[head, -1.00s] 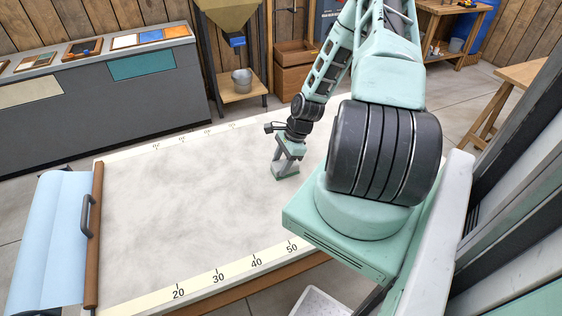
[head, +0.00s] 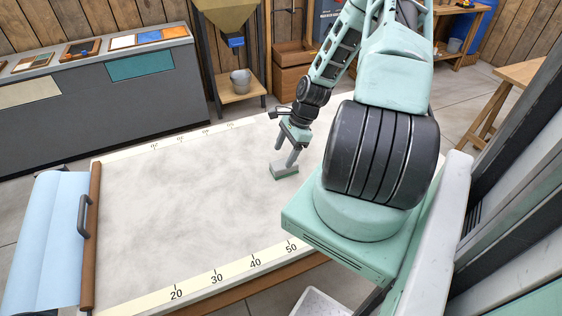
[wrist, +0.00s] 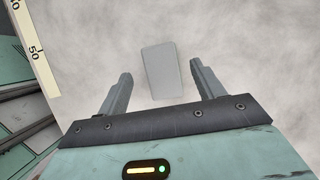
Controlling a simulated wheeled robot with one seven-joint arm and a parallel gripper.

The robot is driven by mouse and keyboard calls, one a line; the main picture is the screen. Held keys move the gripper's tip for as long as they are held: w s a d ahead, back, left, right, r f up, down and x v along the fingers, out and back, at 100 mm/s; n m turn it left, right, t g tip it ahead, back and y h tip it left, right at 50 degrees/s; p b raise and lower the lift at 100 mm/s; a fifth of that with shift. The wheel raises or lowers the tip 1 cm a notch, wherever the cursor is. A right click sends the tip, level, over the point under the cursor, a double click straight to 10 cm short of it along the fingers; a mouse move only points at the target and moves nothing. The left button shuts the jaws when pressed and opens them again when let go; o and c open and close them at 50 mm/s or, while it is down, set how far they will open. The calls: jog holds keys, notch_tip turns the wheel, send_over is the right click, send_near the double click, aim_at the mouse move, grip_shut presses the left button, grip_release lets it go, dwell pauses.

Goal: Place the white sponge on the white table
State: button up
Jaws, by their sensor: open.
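The white sponge (head: 284,170) lies on the pale, grey-mottled top of the white table (head: 180,220), near my arm. In the head view its side shows a green layer. In the wrist view the sponge (wrist: 162,72) appears as a plain light-grey block between my two spread fingers. My gripper (head: 291,155) is open, just above the sponge. In the wrist view my gripper (wrist: 161,70) has a visible gap on each side of the sponge.
A light-blue roll (head: 50,240) with a brown bar and dark handle is at the table's left end. A number scale (head: 215,279) runs along the near edge. A grey counter (head: 90,95) with trays stands behind. Most of the tabletop is bare.

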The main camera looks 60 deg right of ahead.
jog(key=v, duration=0.7)
jog(key=shift+r+b, duration=0.25)
jog(key=shift+b, duration=0.15)
jog(key=w+a+r+n+g+h, duration=0.1)
jog(key=w+a+r+n, duration=0.15)
jog(key=a+n, duration=0.4)
jog(key=w+a+r+n+g, duration=0.1)
jog(key=a+r+n, duration=0.3)
jog(key=a, duration=0.5)
jog(key=w+a+r+n+g+h, duration=0.1)
jog(key=w+a+r+n, duration=0.15)
jog(key=a+n, duration=0.4)
jog(key=s+a+r+n, duration=0.4)
jog(key=s+a+n, duration=0.3)
jog(key=a, duration=0.3)
jog(key=s+a+r+n+h, duration=0.1)
jog(key=s+a+r+n, duration=0.4)
jog(key=s+a+n, duration=0.3)
jog(key=s+a, duration=0.1)
jog(key=a, duration=0.2)
jog(key=shift+r, duration=0.15)
jog(key=shift+f, duration=0.2)
